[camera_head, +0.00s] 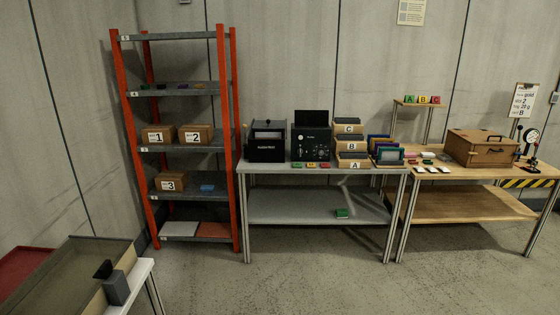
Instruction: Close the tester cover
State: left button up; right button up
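A black tester-like device (311,145) with a dial and small controls on its front stands on the grey table. A flat black panel (311,117) stands upright at its top rear, and looks like its raised cover. A second black box (267,143) with a light label and a frame on top stands just left of it; I cannot read the label well enough to tell which device is named tester. Neither of my grippers is in view.
Red, green and yellow blocks lie before the device on the grey table (230,167). Lettered bins (352,146) stand to its right. A shelf rack (117,120) is left, a wooden table (470,205) right. A tray (75,275) is near left. The middle floor is clear.

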aim_at(269, 121)
jog(key=i, duration=1.15)
jog(key=i+u, duration=0.15)
jog(key=i, duration=2.15)
jog(key=i+j, duration=0.2)
jog(key=i, duration=0.25)
jog(key=i+j+z, duration=0.1)
jog(key=i+j, duration=0.15)
jog(key=i, duration=0.15)
